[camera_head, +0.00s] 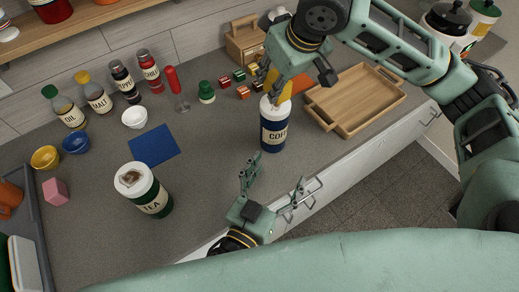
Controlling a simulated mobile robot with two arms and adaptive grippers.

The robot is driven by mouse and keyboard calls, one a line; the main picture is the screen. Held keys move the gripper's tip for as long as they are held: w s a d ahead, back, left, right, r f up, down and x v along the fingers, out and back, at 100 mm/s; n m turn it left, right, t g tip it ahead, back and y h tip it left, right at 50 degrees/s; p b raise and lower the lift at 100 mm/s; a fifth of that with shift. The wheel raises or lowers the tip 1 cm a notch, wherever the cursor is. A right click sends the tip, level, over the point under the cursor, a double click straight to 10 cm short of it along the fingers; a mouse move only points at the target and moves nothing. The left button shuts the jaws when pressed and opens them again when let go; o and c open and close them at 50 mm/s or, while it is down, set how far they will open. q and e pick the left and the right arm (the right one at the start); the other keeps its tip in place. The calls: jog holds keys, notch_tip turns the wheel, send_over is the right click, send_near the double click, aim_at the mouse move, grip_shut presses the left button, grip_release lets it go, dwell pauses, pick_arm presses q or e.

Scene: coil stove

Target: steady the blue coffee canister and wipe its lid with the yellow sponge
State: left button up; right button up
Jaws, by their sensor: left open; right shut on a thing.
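The blue coffee canister (273,135) stands upright on the grey counter near its front edge, with a white lid (272,108) on top. My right gripper (276,86) is above the lid, shut on the yellow sponge (286,93). The sponge is at the lid's far side and partly hidden by the fingers; I cannot tell whether it touches the lid. My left gripper (277,172) is open and empty, in front of and below the canister at the counter's front edge, with its fingers pointing up toward the canister and apart from it.
A tea canister (153,204) with a stained lid stands at the left. A blue cloth (153,146) lies flat behind it. A wooden tray (372,101) is right of the coffee canister. Bottles, bowls and small spice cubes line the back. Grey counter between the tea and coffee canisters is clear.

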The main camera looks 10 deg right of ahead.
aim_at(274, 115)
pick_arm(q)
jog(key=w+a+r+n+t+y, duration=0.1)
jog(key=w+a+r+t+y, duration=0.15)
jog(key=w, duration=0.35)
jog(key=shift+g+h, duration=0.25)
jog(key=shift+h, duration=0.1)
jog(key=x, duration=1.1)
jog(key=shift+w+r, duration=0.15)
jog(key=shift+r, duration=0.1)
jog(key=shift+a, duration=0.1)
jog(key=shift+c, duration=0.3)
jog(key=c, duration=1.3)
jog(key=o, duration=1.3)
jog(key=shift+o, duration=0.2)
